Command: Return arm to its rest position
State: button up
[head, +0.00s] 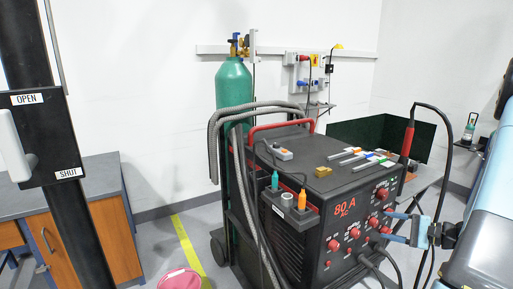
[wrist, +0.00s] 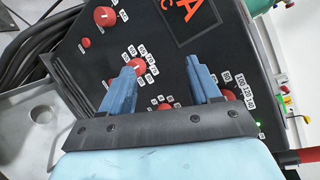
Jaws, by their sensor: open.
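My gripper (head: 385,225) is at the right side of the head view, in front of the control panel of a black welding machine (head: 285,185). Its two blue fingers are apart with nothing between them. In the wrist view the open fingers of my gripper (wrist: 160,70) point at the panel, with red knobs near and behind them. A red knob (wrist: 137,66) sits close to the left fingertip; I cannot tell whether they touch. My pale blue arm comes in from the right edge of the head view.
A red torch (head: 408,140) with a looping black cable stands by the machine's right side, close to my arm. A green gas cylinder (head: 233,85) is behind. A pink bucket (head: 180,279) is on the floor. A black post with an OPEN/SHUT plate (head: 48,138) stands left.

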jog(key=s+a+r+n+g+h, duration=0.2)
jog(key=s+a+r+n+g, duration=0.2)
jog(key=a+r, duration=0.35)
jog(key=s+a+r+n+g+h, duration=0.2)
jog(key=s+a+r+n+g, duration=0.3)
jog(key=a, duration=0.4)
jog(key=s+a+r+n+t+h, duration=0.2)
jog(key=s+r+h, duration=0.2)
jog(key=s+r, duration=0.2)
jog(key=s+a+r+n+t+h, duration=0.1)
jog(key=s+r+t+h, duration=0.2)
jog(key=s+r, duration=0.3)
jog(key=shift+s+a+r+n+h, duration=0.15)
jog(key=shift+a+r+n+h, duration=0.2)
jog(key=shift+h, duration=0.55)
